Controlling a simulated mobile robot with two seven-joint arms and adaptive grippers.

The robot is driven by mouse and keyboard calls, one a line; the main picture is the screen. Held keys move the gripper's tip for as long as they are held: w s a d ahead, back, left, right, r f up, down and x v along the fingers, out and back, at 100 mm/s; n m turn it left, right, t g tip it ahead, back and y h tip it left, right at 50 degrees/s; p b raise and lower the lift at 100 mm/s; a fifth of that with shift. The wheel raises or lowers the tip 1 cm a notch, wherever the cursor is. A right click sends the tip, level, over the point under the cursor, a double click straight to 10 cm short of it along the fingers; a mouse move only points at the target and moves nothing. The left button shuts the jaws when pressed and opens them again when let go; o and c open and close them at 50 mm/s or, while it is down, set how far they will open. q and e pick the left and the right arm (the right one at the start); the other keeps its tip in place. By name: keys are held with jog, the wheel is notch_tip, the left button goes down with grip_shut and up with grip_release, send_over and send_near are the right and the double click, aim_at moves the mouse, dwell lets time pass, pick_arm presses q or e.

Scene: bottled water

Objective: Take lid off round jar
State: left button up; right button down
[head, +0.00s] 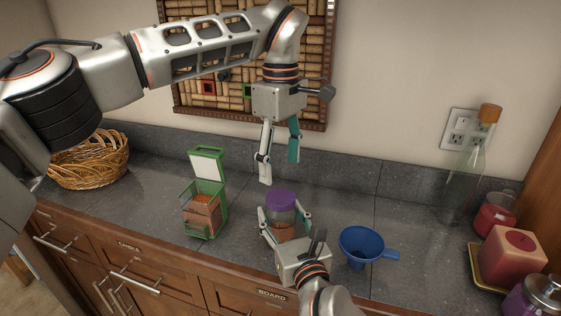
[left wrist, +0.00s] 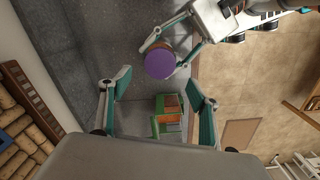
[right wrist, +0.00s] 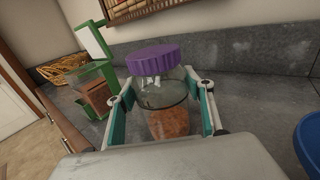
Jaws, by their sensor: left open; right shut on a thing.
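The round jar (head: 284,215) is clear glass with orange-brown contents low inside, and stands upright on the grey counter. Its purple ridged lid (head: 281,200) is on top; in the right wrist view the lid (right wrist: 154,60) looks seated on the jar's mouth. My right gripper (head: 284,214) is shut around the glass body (right wrist: 170,108) from the front, below the lid. My left gripper (head: 279,170) is open and empty, pointing down above the lid, with a gap between. In the left wrist view the purple lid (left wrist: 159,65) shows beyond the open fingers.
A green-framed square container (head: 204,209) with its lid up stands left of the jar. A blue funnel (head: 362,243) stands to the right. A wicker basket (head: 88,160) is at far left. A glass bottle (head: 465,180) and red candles (head: 512,255) are at far right.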

aim_at(281, 196)
pick_arm(q)
jog(key=m, duration=0.5)
jog(key=shift+m, duration=0.3)
jog(key=m, duration=0.4)
jog(key=shift+f, duration=4.05)
jog(key=c, duration=1.1)
jog(key=shift+c, duration=0.4)
